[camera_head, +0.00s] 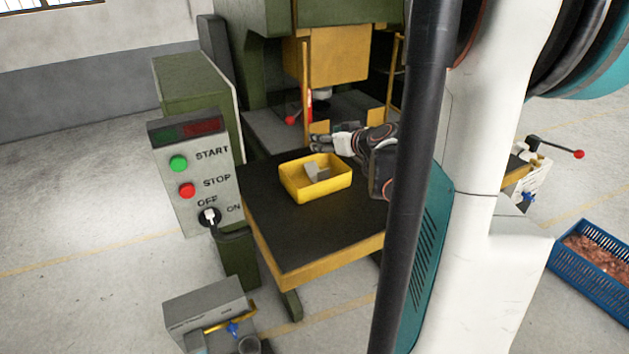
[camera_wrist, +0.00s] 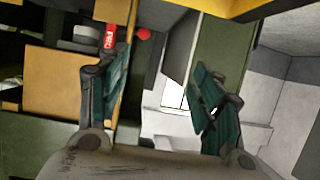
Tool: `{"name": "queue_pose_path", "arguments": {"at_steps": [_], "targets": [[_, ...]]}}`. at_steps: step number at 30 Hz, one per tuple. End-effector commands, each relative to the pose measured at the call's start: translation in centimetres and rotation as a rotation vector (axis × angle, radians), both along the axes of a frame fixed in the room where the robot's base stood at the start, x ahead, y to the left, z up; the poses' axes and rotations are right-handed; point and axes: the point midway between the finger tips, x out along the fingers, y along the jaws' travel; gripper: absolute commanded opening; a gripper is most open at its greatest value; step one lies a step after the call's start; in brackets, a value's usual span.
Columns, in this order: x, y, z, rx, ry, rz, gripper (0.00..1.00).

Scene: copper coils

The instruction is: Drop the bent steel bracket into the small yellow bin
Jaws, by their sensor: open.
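The small yellow bin (camera_head: 296,187) stands on the black-topped table in the head view. The grey bent steel bracket (camera_head: 317,172) lies inside the bin, toward its middle and right. My gripper (camera_head: 322,143) is beyond the bin and a little above it in the head view, pointing left. In the wrist view my gripper (camera_wrist: 158,85) shows its two fingers apart with nothing between them. Neither the bin nor the bracket can be made out clearly in the wrist view.
The table (camera_head: 300,248) has bare room in front of the bin. A green press with yellow guards (camera_head: 338,55) rises behind it. A control box (camera_head: 192,175) with buttons stands to the left. A blue crate (camera_head: 598,268) of copper pieces sits on the floor at right.

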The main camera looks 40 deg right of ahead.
Motion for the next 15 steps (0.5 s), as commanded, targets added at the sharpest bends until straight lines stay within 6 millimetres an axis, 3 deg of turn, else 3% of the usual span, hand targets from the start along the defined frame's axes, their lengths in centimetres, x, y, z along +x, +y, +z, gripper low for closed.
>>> {"name": "queue_pose_path", "arguments": {"at_steps": [6,15], "targets": [[-3.7,0.6,1.5,0.0,0.0,-0.002,0.6],[-6.7,1.3,2.8,0.001,0.0,0.0,0.6]]}}
